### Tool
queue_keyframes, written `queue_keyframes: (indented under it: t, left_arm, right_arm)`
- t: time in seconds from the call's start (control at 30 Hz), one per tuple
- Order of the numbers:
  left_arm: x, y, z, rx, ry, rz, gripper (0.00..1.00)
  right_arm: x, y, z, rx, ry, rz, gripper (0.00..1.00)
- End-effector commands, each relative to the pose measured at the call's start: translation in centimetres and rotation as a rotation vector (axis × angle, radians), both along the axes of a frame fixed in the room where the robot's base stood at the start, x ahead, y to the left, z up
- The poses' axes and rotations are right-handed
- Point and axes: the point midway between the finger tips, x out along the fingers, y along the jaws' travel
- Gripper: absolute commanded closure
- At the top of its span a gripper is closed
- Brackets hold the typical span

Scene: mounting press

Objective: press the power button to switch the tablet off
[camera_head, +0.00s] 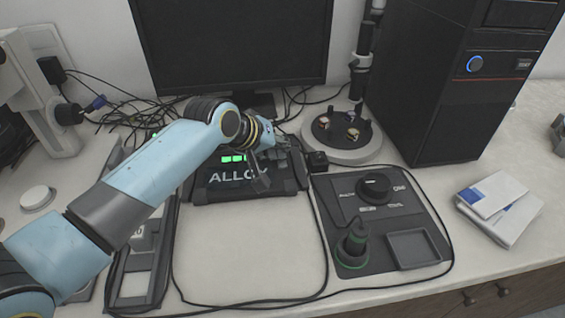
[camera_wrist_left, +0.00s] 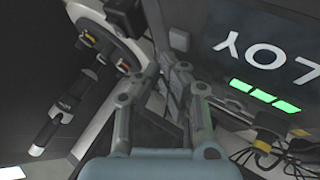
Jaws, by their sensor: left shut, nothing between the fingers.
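The tablet (camera_head: 215,189) is a dark, rugged device with white lettering and lit green bars, on the desk below the monitor. In the left wrist view the tablet (camera_wrist_left: 235,55) fills the upper right, with its green bars lit. My left gripper (camera_head: 282,150) is over the tablet's right part, its fingers shut and empty. In the left wrist view the left gripper (camera_wrist_left: 186,75) points at the tablet's edge. I cannot make out the power button, or whether a finger touches the tablet. My right gripper is not in view.
A small dark block (camera_head: 317,161) sits by the tablet's right corner. A control panel (camera_head: 335,205) with a knob lies to the right. A round stand (camera_head: 345,156), a monitor (camera_head: 230,45) and a computer tower (camera_head: 440,90) stand behind. Cables cross the desk. Bare desk lies in front.

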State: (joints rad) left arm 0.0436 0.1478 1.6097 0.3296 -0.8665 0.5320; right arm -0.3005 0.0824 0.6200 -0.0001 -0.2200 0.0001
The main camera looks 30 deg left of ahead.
Motion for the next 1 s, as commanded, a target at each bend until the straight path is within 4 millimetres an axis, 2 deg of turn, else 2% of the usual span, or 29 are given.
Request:
queue_keyframes:
  t: [1.0]
  left_arm:
    - [0.0, 0.0, -1.1, 0.0, 0.0, 0.0, 1.0]
  right_arm:
    - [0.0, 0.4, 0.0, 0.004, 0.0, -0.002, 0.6]
